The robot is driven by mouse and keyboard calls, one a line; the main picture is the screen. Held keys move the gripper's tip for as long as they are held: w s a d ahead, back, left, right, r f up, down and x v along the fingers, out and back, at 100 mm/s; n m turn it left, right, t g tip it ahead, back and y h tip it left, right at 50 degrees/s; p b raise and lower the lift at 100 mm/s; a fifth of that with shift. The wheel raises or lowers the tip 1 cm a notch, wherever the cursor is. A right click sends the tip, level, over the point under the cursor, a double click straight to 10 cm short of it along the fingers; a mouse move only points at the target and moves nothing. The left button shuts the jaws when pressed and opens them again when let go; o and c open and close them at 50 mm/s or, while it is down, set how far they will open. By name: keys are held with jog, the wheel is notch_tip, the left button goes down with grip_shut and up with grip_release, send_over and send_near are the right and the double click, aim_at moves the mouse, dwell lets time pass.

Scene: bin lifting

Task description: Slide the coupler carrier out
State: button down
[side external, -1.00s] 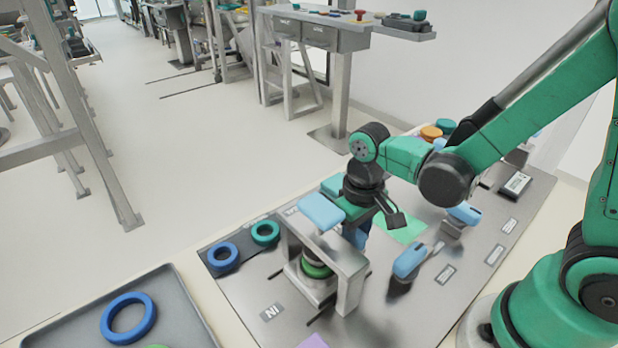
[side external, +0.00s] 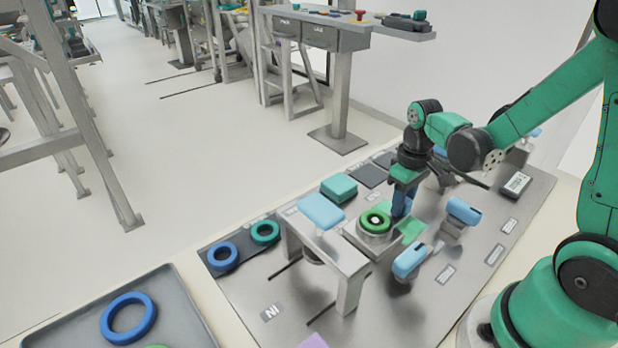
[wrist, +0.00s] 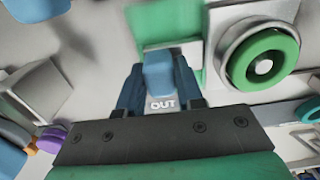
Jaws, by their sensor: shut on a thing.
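The coupler carrier (side external: 362,242) is a metal block bearing a green ring coupler (side external: 376,221). It stands clear of the grey press arch with the blue top (side external: 322,211), to the arch's right, beside a light green patch (side external: 413,228). In the wrist view the carrier (wrist: 218,88) and green ring (wrist: 262,60) are at the right. My gripper (wrist: 158,85) is shut on the blue handle (wrist: 158,68), with the "OUT" mark just below it. In the side view my gripper (side external: 402,203) is at the carrier's far right side, and its fingers hide the handle.
Two blue-capped levers (side external: 408,262) (side external: 462,211) stand on the plate to the right. A teal block (side external: 338,188) sits behind the carrier. A holder with blue and teal rings (side external: 243,246) is at left. A grey tray (side external: 190,318) holds a blue ring.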

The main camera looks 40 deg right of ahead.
jog(key=shift+d, duration=0.6)
jog(key=c, duration=0.6)
grip_release()
jog(key=shift+o, duration=0.2)
jog(key=shift+r, duration=2.8)
jog(key=shift+a, duration=0.1)
